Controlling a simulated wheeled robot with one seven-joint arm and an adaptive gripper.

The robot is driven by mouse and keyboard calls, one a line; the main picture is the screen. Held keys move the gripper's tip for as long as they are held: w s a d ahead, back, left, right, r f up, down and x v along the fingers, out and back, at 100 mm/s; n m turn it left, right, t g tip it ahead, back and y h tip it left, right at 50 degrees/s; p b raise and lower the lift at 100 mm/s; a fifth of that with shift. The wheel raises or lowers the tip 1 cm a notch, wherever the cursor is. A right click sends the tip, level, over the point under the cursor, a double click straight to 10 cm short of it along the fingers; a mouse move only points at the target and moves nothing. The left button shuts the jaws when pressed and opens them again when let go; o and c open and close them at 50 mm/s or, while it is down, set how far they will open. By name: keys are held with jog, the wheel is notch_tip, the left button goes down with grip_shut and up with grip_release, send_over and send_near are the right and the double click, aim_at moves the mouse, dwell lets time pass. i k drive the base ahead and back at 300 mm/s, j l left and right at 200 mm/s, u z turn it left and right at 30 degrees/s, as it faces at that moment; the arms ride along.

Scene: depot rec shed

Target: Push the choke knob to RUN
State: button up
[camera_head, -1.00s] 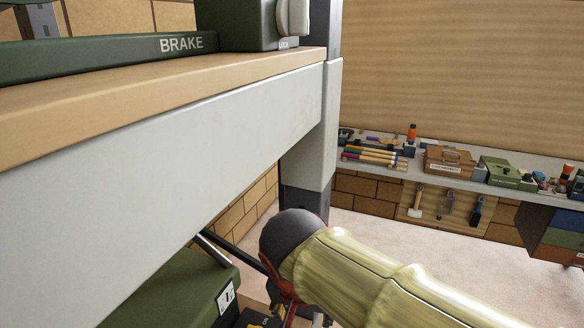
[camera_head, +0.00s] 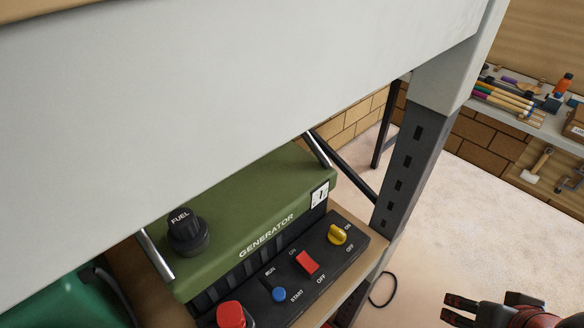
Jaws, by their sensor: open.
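A green generator (camera_head: 262,205) sits on a shelf below a grey beam in the head view. Its dark front panel (camera_head: 322,262) carries a small blue knob (camera_head: 279,294) between the labels RUN and START, close beside START. I take this to be the choke knob, though no choke label is readable. My gripper (camera_head: 482,304) is open and empty at the lower right, well to the right of the panel and touching nothing there. Part of my gripper is cut off by the picture's edge.
A red switch (camera_head: 307,262), a yellow knob (camera_head: 338,235) and a red knob (camera_head: 231,314) flank the blue knob. The black FUEL cap (camera_head: 187,231) stands on top. The shelf post (camera_head: 408,165) rises between gripper and generator. Open floor lies at the right.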

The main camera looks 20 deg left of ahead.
aim_at(279, 294)
jog(key=u, duration=1.65)
